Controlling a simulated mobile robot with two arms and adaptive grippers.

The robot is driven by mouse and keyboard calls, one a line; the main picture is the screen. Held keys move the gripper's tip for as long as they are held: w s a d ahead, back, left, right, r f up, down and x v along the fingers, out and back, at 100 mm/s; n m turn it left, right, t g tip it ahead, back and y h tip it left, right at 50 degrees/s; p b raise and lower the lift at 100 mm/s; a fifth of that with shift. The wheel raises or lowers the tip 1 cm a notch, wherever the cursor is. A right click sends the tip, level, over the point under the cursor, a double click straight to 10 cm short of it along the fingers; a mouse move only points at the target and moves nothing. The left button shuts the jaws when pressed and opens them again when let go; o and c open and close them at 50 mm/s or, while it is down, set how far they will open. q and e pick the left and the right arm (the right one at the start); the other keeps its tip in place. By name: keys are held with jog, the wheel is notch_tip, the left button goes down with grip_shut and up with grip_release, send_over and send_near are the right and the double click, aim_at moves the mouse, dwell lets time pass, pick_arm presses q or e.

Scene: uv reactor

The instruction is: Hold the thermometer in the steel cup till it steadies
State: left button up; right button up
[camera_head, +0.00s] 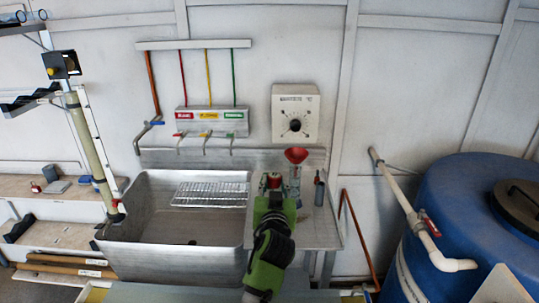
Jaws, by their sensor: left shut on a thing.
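My left gripper (273,200) reaches up from the bottom middle over the steel side shelf, to the right of the sink. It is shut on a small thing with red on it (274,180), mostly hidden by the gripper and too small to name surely. I cannot make out a thermometer or a steel cup. My right gripper is out of view.
A steel sink (165,262) with a wire rack (209,194) is left of the arm. A red funnel (296,155) on a clear vessel and a dark cylinder (319,188) stand close right of the gripper. A blue barrel (470,260) stands right.

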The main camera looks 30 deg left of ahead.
pick_arm(q)
jog(key=w+a+r+n+g+y, duration=0.2)
jog(key=w+a+r, duration=0.3)
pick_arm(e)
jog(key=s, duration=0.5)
pick_arm(q)
notch_tip(320, 180, down, 6)
jog(key=b, duration=0.4)
jog(key=shift+s+f+b, duration=0.1)
jog(key=shift+f+b, duration=0.15)
jog(key=shift+b, duration=0.15)
notch_tip(320, 180, down, 5)
jog(key=b, duration=0.4)
jog(key=shift+r+b, duration=0.15)
jog(key=shift+b, duration=0.15)
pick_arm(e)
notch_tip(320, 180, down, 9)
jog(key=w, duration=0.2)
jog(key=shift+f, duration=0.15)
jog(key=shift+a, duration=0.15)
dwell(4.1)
